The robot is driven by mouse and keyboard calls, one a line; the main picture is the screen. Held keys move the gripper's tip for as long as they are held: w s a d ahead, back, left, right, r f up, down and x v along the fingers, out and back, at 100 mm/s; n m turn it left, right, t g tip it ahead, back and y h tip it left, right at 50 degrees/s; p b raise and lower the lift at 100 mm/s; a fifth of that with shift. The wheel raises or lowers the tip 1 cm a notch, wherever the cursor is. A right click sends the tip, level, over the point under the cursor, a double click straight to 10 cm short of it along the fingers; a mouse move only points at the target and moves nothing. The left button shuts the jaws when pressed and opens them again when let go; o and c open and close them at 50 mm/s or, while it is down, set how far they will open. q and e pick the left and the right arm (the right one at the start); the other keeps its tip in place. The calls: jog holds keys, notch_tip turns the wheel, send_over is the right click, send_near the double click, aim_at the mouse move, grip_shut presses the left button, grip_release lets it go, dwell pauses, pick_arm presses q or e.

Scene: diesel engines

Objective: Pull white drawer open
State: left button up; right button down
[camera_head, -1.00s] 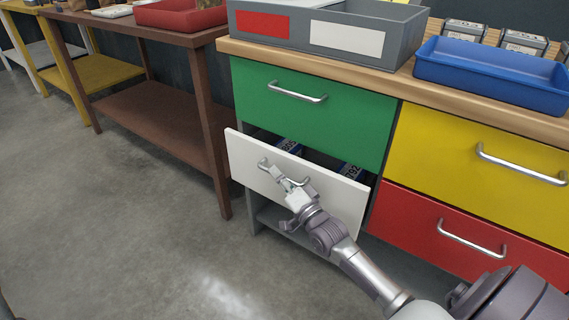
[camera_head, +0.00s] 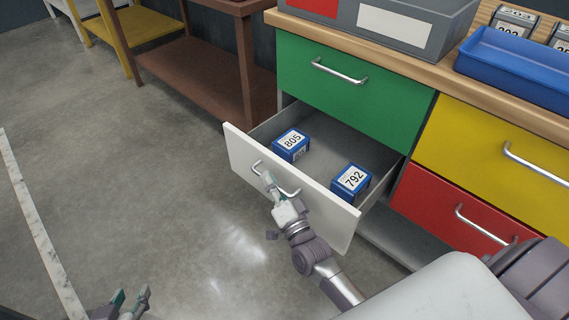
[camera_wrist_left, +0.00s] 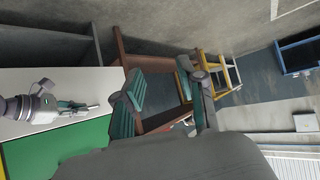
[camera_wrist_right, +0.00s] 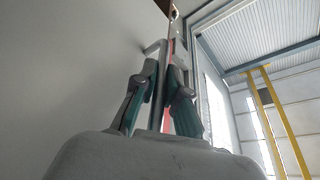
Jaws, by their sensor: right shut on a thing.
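The white drawer (camera_head: 326,205) is pulled out below the green drawer (camera_head: 350,98), and its inside shows. Two blue boxes lie in it, one labelled 805 (camera_head: 291,144) and one labelled 792 (camera_head: 351,183). My right gripper (camera_head: 269,183) is shut on the silver handle (camera_head: 256,167) of the white drawer. In the right wrist view, the handle bar (camera_wrist_right: 159,88) passes between the fingers. My left gripper (camera_head: 132,300) is open and empty, low over the floor at the left. In the left wrist view, its fingers (camera_wrist_left: 165,100) are well apart.
A yellow drawer (camera_head: 505,155) and a red drawer (camera_head: 440,205) are shut at the right. A grey bin (camera_head: 440,25) and a blue tray (camera_head: 510,75) stand on the wooden top. A brown table (camera_head: 190,65) stands at the left. The floor before the drawer is clear.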

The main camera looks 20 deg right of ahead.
pick_arm(q)
jog(key=s+a+f+g+y+p, duration=0.1)
jog(key=s+a+f+g, duration=0.2)
jog(key=s+g, duration=0.3)
jog(key=s+f, duration=0.1)
jog(key=s, duration=0.2)
jog(key=shift+s+f+y+p, duration=0.3)
jog(key=shift+s+p, duration=0.05)
pick_arm(e)
jog(key=s+a, duration=0.3)
jog(key=a, duration=0.5)
jog(key=shift+s+a, duration=0.3)
pick_arm(q)
jog(key=shift+a, duration=0.1)
pick_arm(e)
jog(key=shift+f, duration=0.1)
jog(key=c, duration=1.2)
grip_release()
jog(key=v, duration=1.2)
pick_arm(q)
jog(key=shift+s, duration=0.1)
pick_arm(e)
jog(key=shift+s, duration=0.1)
